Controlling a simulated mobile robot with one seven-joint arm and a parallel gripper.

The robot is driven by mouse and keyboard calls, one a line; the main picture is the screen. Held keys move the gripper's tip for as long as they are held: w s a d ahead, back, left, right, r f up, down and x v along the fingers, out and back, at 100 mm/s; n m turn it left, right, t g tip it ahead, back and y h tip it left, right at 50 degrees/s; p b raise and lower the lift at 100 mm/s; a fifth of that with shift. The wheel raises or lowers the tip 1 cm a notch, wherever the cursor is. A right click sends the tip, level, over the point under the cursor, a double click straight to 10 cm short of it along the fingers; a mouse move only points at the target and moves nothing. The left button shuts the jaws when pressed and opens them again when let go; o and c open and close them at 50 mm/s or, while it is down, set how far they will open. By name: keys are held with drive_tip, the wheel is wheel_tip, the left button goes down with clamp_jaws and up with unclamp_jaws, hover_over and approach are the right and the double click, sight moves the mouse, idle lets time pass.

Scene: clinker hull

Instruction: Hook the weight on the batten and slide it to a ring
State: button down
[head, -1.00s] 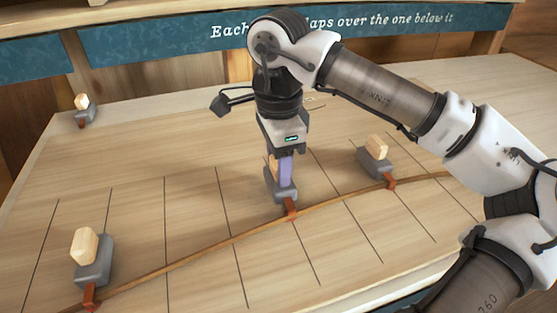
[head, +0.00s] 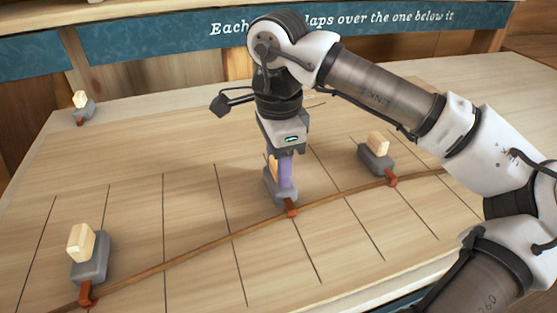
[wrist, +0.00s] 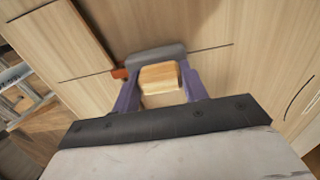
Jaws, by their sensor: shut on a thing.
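My gripper (head: 284,172) is shut on the wooden block of the middle grey weight (head: 270,194). In the wrist view the block (wrist: 160,77) sits between the two purple fingers, with the grey weight body (wrist: 157,55) beyond it. The weight's orange-brown hook (head: 291,208) is at the thin wooden batten (head: 230,238). In the wrist view the hook (wrist: 119,73) is at the batten's end of view, and the exact contact is hidden. Two other weights, one at left (head: 91,264) and one at right (head: 374,159), have their hooks at the batten. I cannot make out any ring.
Another weight (head: 84,108) stands apart at the table's far left corner. The pale wooden board (head: 150,150) carries several thin dark lines crossing the batten. A teal sign (head: 150,40) runs along the back. The board between the weights is clear.

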drive_tip(key=shift+w+a, duration=0.1)
drive_tip(key=shift+w, duration=0.15)
idle(0.6)
drive_tip(key=shift+f+b, duration=0.1)
drive_tip(key=shift+b, duration=0.35)
idle(0.8)
drive_tip(key=c, duration=0.7)
unclamp_jaws()
wheel_tip(320, 180, up, 14)
drive_tip(key=shift+f, duration=0.1)
wheel_tip(320, 180, up, 7)
drive_tip(key=p, duration=0.8)
